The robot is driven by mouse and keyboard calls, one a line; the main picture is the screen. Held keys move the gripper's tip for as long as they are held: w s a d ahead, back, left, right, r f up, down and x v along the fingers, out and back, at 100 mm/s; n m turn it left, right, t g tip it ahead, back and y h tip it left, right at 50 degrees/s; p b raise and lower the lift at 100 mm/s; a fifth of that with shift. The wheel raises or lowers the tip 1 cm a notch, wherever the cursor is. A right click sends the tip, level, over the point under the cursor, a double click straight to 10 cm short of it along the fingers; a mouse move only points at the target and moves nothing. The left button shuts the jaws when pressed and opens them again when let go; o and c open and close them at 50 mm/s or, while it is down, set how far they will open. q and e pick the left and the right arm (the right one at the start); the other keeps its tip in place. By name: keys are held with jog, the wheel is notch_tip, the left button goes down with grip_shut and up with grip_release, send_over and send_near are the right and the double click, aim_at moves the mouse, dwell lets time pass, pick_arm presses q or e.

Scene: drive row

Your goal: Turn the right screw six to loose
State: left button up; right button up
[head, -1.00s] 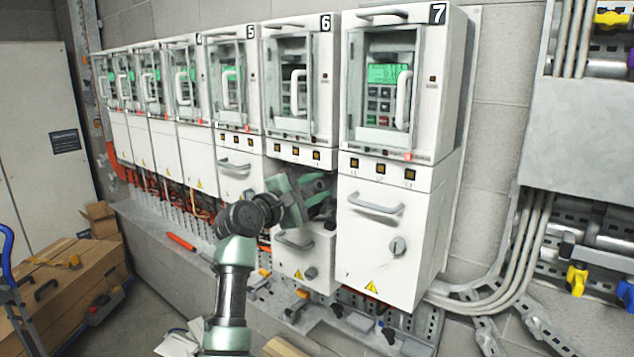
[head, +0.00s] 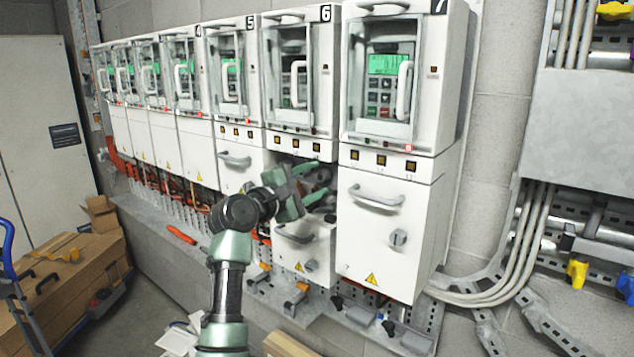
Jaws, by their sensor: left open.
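Drive unit six (head: 303,75) hangs on the wall between units five and seven, with the label "6" at its top right. Its dark display shows no green. Its lower white cover (head: 303,252) sits lowered, leaving a dark opening (head: 322,178) above it. My left gripper (head: 308,182) is open in front of this opening, its greenish fingers apart. The screws inside are too small and too covered by the gripper to tell apart. My right gripper is not in view.
Unit seven (head: 392,225) stands close on the right with its cover shut. Unit five (head: 236,170) is on the left. A perforated metal rail (head: 345,315) runs below.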

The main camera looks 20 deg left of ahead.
pick_arm(q)
jog(key=b+v, duration=0.2)
jog(key=v, duration=0.4)
jog(key=shift+s, duration=0.3)
jog(key=shift+a+f, duration=0.1)
